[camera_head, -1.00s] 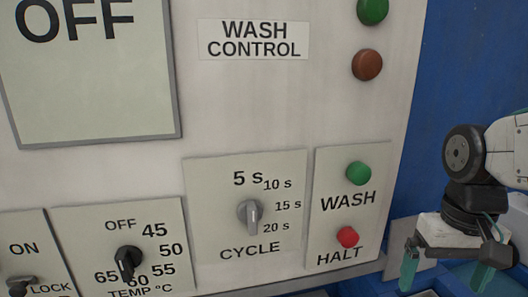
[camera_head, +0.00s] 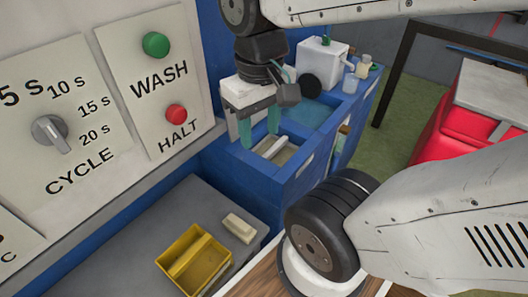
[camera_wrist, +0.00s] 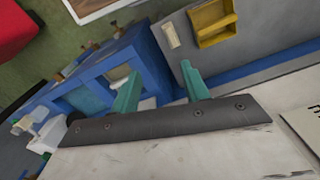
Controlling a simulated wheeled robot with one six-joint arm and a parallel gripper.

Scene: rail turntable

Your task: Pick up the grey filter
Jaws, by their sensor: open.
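My gripper (camera_head: 259,128) is open in the head view, with its green fingers pointing down above the near compartment of a blue tank (camera_head: 268,190). It also shows open and empty in the wrist view (camera_wrist: 160,75). A pale grey-white piece (camera_head: 274,150) shows inside that compartment, below and beside the fingers. I cannot tell for sure whether it is the grey filter. A small off-white block (camera_head: 240,227) lies on the grey shelf next to a yellow tray (camera_head: 212,264). Both also show at the top of the wrist view, the block (camera_wrist: 170,34) left of the tray (camera_wrist: 217,40).
The wash control panel (camera_head: 100,120) stands close on the left. The tank's farther compartment (camera_head: 312,114) holds bluish liquid. A white unit (camera_head: 318,58) and small bottles (camera_head: 363,66) stand at its far end. A red object (camera_head: 460,135) is at right. Green floor lies between.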

